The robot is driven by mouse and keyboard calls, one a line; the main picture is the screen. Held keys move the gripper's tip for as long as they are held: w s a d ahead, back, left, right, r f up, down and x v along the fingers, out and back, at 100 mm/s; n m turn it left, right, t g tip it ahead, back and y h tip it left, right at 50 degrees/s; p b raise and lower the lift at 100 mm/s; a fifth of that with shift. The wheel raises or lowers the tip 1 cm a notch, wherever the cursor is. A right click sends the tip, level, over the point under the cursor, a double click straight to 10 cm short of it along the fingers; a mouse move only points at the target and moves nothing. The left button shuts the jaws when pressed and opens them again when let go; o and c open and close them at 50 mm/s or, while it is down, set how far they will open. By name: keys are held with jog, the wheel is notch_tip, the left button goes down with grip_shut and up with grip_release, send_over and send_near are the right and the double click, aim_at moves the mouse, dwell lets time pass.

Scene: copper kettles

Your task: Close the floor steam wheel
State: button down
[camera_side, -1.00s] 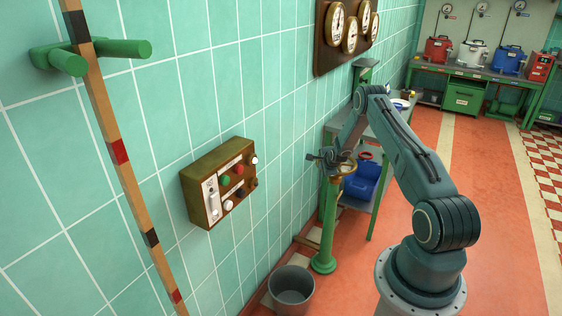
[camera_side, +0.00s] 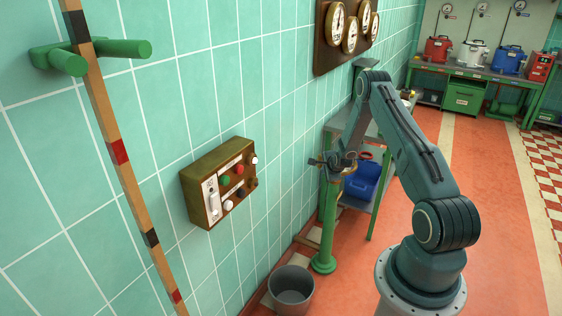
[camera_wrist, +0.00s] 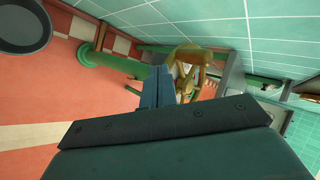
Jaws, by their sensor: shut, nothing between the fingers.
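The floor steam wheel is a brass handwheel (camera_side: 348,171) on top of a green floor column (camera_side: 327,226). In the side view my gripper (camera_side: 338,160) is right at the wheel and hides much of it. In the wrist view the brass wheel (camera_wrist: 197,55) appears just beyond my fingertips (camera_wrist: 160,74), and the green column (camera_wrist: 110,63) runs off to the left. My fingers are shut with nothing between them. They overlap the wheel's near side in that view; I cannot tell whether they touch it.
A grey bucket (camera_side: 291,290) stands by the column's foot and also shows in the wrist view (camera_wrist: 24,28). The tiled wall (camera_side: 275,140) with a control box (camera_side: 220,183) is close on the left. A bench with a blue bin (camera_side: 362,181) stands behind. Open red floor lies right.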

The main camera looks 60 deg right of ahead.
jog(key=v, duration=0.7)
jog(key=shift+a+r, duration=0.25)
jog(key=shift+a, duration=0.25)
jog(key=shift+w, duration=0.15)
jog(key=w+a+r+n+y, duration=0.2)
jog(key=a+r+n, duration=0.5)
jog(key=a+r, duration=0.5)
jog(key=w+a+r+n+y, duration=0.2)
jog(key=a+r+n, duration=0.4)
jog(key=a+r, duration=0.6)
jog(key=s+a+r+n+y, duration=0.1)
jog(key=s+a+r+n, duration=0.7)
jog(key=a, duration=0.4)
jog(key=s+a+n+y, duration=0.1)
jog(key=s+a+n, duration=0.2)
jog(key=s, duration=0.4)
jog(key=s+a+r+n, duration=0.1)
jog(key=s+a+n, duration=0.2)
jog(key=s, duration=0.4)
jog(key=shift+s+a+r+g+y, duration=0.3)
jog(key=shift+a+r+g+y, duration=0.1)
jog(key=shift+a, duration=0.2)
